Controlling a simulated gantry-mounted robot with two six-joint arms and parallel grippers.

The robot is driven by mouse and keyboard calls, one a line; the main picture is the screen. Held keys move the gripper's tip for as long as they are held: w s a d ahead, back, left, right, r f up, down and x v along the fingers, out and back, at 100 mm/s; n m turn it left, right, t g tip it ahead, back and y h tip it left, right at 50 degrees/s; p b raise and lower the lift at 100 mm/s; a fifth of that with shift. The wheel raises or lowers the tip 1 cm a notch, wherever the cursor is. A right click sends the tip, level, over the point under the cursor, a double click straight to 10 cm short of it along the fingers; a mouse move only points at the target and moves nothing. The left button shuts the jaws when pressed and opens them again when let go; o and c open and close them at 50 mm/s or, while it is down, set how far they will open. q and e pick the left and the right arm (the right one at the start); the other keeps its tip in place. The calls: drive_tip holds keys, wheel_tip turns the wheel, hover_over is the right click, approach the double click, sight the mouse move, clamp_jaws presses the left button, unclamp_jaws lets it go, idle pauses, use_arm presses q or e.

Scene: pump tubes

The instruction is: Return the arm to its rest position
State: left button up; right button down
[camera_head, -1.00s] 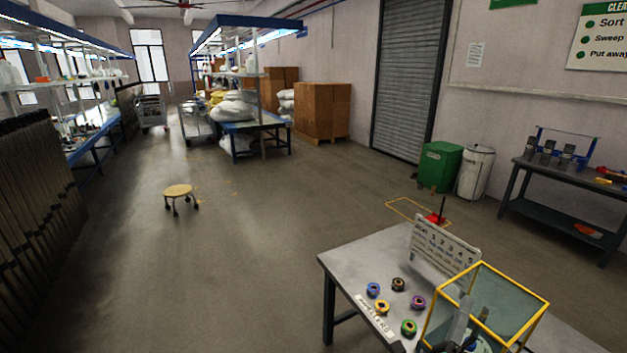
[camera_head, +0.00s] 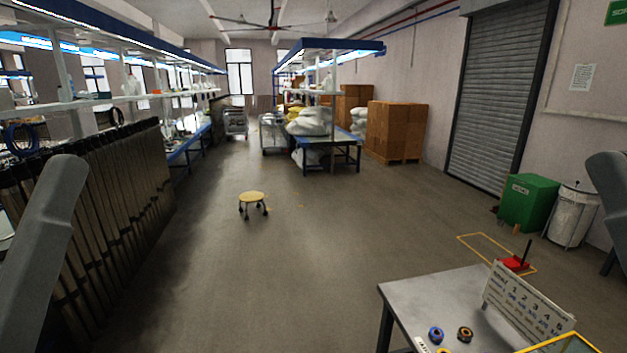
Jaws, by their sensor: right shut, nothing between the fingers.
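A grey link of my left arm (camera_head: 38,250) rises at the left edge. A grey part of my right arm (camera_head: 606,190) shows at the right edge, cut off by the frame. No gripper fingers can be made out on either side. A grey metal table (camera_head: 432,292) stands at the lower right. On it are a blue ring-like part (camera_head: 436,334), a dark orange-centred one (camera_head: 465,334) and a white numbered board (camera_head: 524,307). Only the top of a yellow-framed case (camera_head: 562,342) shows at the bottom edge.
A yellow-topped stool (camera_head: 252,197) stands on open floor in the middle. A green bin (camera_head: 528,203) and a white bin (camera_head: 571,217) stand by the right wall. A rack of dark bars (camera_head: 120,195) is at the left. Boxes (camera_head: 396,130) stand farther back.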

wheel_tip(320, 180, up, 35)
drive_tip(key=p, duration=3.2)
drive_tip(key=shift+w+y, duration=0.15)
drive_tip(key=shift+y, duration=0.15)
